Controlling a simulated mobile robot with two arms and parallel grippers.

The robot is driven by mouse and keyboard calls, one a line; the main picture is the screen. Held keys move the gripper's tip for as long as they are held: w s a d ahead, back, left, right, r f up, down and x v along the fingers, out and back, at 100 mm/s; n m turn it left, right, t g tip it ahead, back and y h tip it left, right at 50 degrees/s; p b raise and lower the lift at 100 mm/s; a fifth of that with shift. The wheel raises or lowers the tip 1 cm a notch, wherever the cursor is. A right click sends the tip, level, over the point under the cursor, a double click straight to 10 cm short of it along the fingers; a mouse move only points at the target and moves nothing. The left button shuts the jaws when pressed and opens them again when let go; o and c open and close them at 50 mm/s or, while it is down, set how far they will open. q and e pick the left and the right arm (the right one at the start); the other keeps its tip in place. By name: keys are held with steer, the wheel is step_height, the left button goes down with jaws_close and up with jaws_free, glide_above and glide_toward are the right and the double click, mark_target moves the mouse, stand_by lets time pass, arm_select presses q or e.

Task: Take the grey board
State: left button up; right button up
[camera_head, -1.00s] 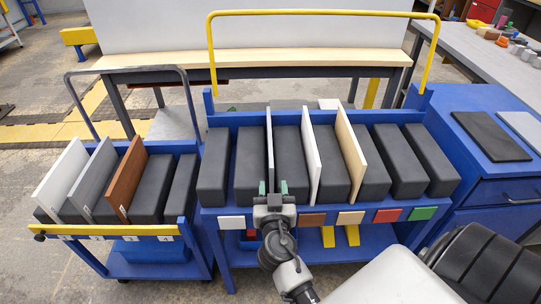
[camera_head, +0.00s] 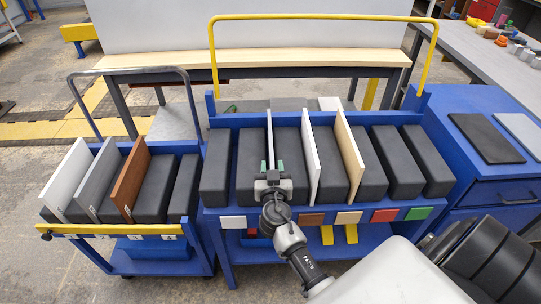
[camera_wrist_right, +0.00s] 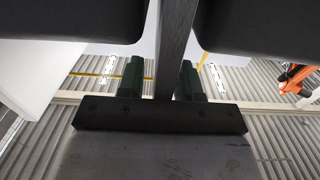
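A thin grey board (camera_head: 270,137) stands upright on the right blue rack between dark blocks, seen nearly edge-on. My right gripper (camera_head: 270,166) is at the board's front edge. In the right wrist view the grey board (camera_wrist_right: 176,35) rises between two green fingers, with a gap showing at the left finger, so the gripper looks open around it. Whether the right finger touches the board I cannot tell. Another grey board (camera_head: 97,178) stands on the left cart. My left gripper is not in view.
On the right rack (camera_head: 380,214), a white board (camera_head: 311,160) and a beige board (camera_head: 348,155) stand to the right of the gripper. The left cart (camera_head: 130,253) holds a white board (camera_head: 66,180) and a brown board (camera_head: 131,178). Dark blocks flank the boards closely.

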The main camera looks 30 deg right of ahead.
jaws_close()
steer(key=shift+r, duration=0.15)
